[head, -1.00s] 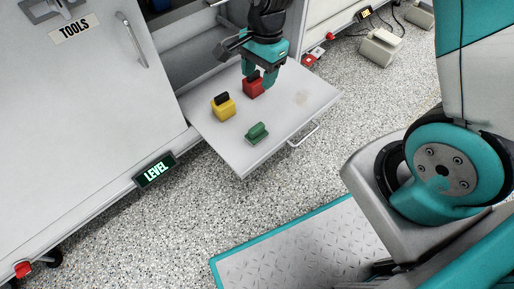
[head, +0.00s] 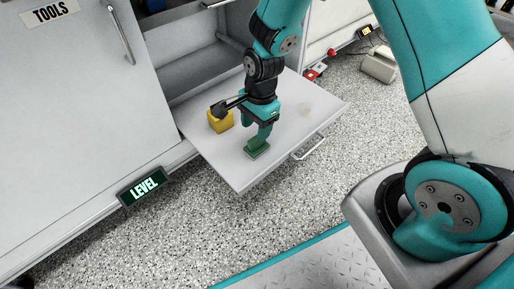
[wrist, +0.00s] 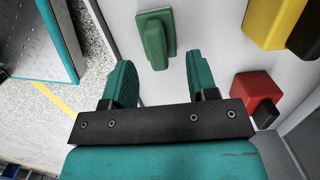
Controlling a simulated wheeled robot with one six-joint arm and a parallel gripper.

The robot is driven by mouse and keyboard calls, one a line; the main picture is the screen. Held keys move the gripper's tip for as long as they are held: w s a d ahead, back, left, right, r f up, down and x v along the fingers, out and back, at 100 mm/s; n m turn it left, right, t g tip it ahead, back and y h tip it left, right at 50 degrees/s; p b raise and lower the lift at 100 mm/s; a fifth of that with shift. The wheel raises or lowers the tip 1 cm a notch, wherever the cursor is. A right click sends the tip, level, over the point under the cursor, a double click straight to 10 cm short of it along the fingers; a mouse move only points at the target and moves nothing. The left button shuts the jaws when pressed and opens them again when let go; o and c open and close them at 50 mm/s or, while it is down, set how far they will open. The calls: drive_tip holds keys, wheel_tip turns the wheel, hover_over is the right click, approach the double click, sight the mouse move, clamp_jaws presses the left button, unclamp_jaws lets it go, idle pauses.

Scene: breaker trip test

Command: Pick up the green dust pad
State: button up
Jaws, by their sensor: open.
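The green dust pad (head: 256,153) lies flat on the pulled-out drawer top, near its front edge, with a raised grip on it. My gripper (head: 261,136) is above it, pointing down, and hides part of it in the head view. In the wrist view the green pad (wrist: 156,40) shows whole, just beyond the open fingertips and roughly centred between them. Nothing is between the fingers of my gripper (wrist: 159,63). I cannot tell the exact height gap.
A yellow block (head: 221,122) with a dark top stands left of my gripper. A red block (wrist: 258,93) shows in the wrist view, right of the right finger; my arm hides it in the head view. The drawer top (head: 310,112) is otherwise mostly clear, with a faint smudge.

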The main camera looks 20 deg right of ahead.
drive_tip(key=f+b, duration=0.2)
drive_tip(key=f, duration=0.1)
drive_tip(key=f+b, duration=0.2)
drive_tip(key=shift+s+f, duration=0.15)
drive_tip(key=shift+s, duration=0.1)
clamp_jaws()
drive_tip(key=shift+r, duration=0.25)
wheel_tip(320, 180, up, 20)
drive_tip(key=p, duration=1.1)
drive_tip(key=shift+f, duration=0.1)
